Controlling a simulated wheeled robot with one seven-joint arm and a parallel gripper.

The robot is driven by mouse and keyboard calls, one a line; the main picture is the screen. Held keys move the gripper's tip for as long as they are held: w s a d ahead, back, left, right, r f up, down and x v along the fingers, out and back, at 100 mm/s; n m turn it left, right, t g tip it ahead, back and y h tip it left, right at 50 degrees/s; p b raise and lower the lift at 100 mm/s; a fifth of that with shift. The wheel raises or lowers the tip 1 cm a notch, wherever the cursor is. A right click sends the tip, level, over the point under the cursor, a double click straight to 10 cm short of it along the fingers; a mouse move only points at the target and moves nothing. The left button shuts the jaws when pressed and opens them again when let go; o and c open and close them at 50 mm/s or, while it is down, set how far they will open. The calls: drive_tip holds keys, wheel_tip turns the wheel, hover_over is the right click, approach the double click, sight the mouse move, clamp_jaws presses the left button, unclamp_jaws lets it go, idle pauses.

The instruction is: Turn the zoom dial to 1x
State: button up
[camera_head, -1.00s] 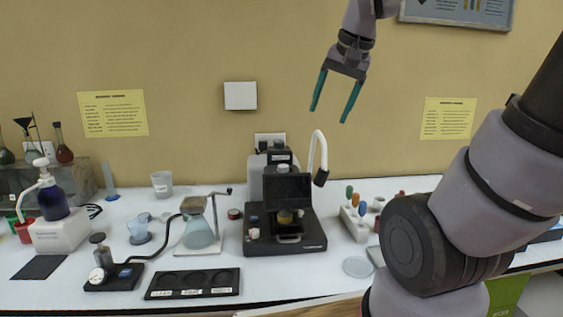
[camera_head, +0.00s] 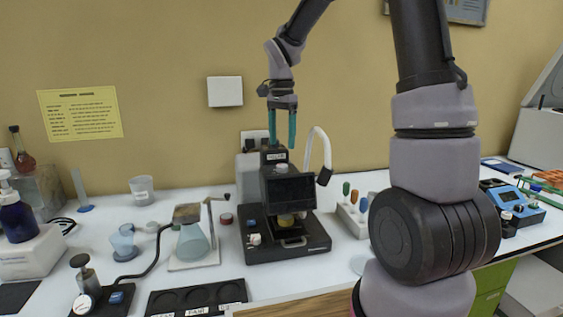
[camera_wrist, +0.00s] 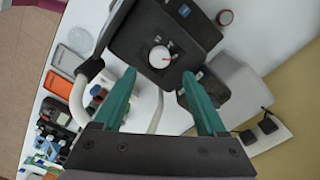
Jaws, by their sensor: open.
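The zoom dial (camera_wrist: 160,56) is a round white knob with a red mark, on top of the black microscope-like device (camera_wrist: 185,25). The dial's scale is too small to read.
A white curved lamp arm (camera_head: 325,150) rises just right of the device. A flask on a stand (camera_head: 193,240) is to its left, a black tray (camera_head: 197,297) in front left, and a rack with colored handles (camera_head: 352,215) to the right. The wall is behind.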

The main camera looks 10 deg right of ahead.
sight(282, 165)
wheel_tip(282, 165, down, 8)
drive_tip(key=shift+r, duration=0.25)
clamp_jaws()
